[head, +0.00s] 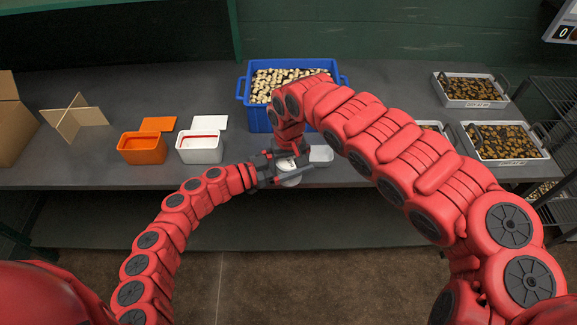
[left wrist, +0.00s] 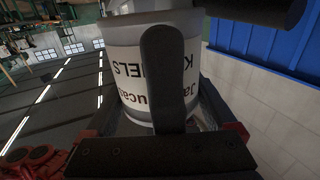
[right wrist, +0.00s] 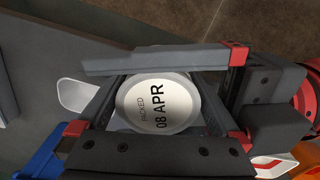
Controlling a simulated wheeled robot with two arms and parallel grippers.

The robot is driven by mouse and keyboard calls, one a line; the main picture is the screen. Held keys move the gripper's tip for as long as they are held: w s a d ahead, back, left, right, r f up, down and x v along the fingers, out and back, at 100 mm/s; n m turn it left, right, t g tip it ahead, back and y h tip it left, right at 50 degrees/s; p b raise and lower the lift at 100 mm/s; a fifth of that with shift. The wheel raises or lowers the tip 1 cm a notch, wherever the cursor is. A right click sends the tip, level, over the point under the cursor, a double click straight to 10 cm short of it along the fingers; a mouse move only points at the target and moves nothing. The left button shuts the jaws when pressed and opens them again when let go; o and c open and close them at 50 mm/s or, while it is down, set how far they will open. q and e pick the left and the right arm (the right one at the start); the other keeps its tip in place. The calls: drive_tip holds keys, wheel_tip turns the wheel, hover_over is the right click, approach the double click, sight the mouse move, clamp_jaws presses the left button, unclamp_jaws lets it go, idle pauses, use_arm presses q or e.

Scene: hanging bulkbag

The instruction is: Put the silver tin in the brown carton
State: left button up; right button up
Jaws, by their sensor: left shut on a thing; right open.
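The silver tin (head: 291,181) is held just in front of the table's front edge. Its pale side with a printed label fills the left wrist view (left wrist: 128,75), and its white lid marked "PACKED 08 APR" faces the right wrist view (right wrist: 158,104). My left gripper (head: 272,172) is shut on the tin. My right gripper (head: 288,158) is open, with the tin's lid between its fingers in the right wrist view; whether they touch it I cannot tell. The brown carton (head: 12,130) stands at the table's far left, partly cut off by the picture edge.
A crossed cardboard divider (head: 72,117) stands beside the carton. An orange box (head: 142,150) and a white box (head: 200,150) lie between carton and grippers. A blue crate (head: 258,118) is behind my right gripper. Trays (head: 468,103) stand at right.

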drive_tip(key=c, duration=1.1)
use_arm(q)
drive_tip(key=o, duration=1.3)
drive_tip(key=shift+c, duration=0.2)
use_arm(e)
drive_tip(key=shift+c, duration=0.9)
